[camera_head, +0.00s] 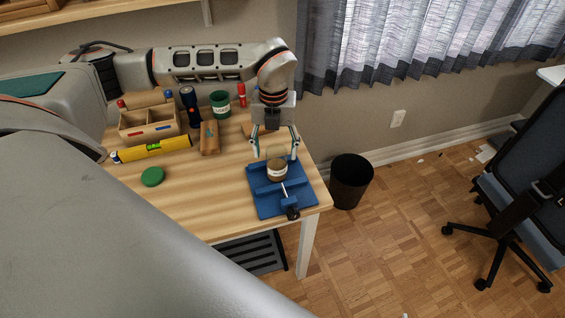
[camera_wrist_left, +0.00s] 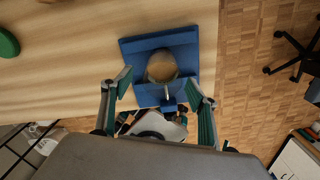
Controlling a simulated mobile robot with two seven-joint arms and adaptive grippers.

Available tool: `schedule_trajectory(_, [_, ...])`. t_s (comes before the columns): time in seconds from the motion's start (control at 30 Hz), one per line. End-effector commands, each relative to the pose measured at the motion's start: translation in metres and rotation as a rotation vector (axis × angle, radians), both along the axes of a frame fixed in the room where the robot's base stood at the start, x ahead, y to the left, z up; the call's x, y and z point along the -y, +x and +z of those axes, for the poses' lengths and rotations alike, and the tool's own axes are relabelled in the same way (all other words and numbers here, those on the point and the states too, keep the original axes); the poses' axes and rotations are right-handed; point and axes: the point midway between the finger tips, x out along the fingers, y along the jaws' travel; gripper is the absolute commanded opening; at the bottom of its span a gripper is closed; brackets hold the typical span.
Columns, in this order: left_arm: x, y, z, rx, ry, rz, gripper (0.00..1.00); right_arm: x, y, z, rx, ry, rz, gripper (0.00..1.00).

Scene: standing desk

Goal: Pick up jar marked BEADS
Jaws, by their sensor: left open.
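A small brown jar (camera_head: 277,172) with a pale label stands in a blue vise (camera_head: 264,205) near the desk's right front corner. The label's writing is too small to read. In the left wrist view the jar (camera_wrist_left: 161,66) shows from above as a round brown top, with the blue vise (camera_wrist_left: 188,40) around it. My left gripper (camera_head: 276,154) is open and empty, pointing down above the jar. In the wrist view its two fingers (camera_wrist_left: 158,82) are spread, one towards each side of the jar. My right gripper is in neither view.
A green labelled can (camera_head: 220,104), a dark flashlight (camera_head: 189,105), a wooden caddy (camera_head: 149,122) and a yellow level (camera_head: 150,150) stand or lie behind. A green lid (camera_head: 152,177) lies on the clear front desk (camera_head: 200,200). A black bin (camera_head: 350,181) stands on the floor.

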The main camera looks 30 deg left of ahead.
Motion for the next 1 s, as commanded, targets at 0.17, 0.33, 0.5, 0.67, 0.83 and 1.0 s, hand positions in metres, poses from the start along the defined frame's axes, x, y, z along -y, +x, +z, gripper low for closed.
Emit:
schedule_trajectory(0.17, [0.001, 0.001, -0.018, -0.003, -0.001, -0.001, 0.59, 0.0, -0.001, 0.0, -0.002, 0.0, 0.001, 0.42])
schedule_trajectory(0.33, [0.002, 0.003, -0.043, -0.004, -0.003, -0.003, 0.59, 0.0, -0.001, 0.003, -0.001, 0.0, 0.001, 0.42])
schedule_trajectory(0.5, [0.001, 0.004, -0.06, -0.002, -0.003, -0.002, 0.59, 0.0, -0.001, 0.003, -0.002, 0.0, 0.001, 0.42])
schedule_trajectory(0.67, [0.001, 0.004, -0.063, 0.001, -0.003, -0.003, 0.59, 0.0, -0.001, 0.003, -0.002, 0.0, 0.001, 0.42])
schedule_trajectory(0.83, [0.001, 0.004, -0.062, 0.001, -0.003, -0.003, 0.44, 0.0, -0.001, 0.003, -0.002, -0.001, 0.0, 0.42])
schedule_trajectory(1.0, [0.001, 0.004, -0.062, 0.0, -0.004, -0.004, 0.14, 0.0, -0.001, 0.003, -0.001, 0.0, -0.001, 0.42])
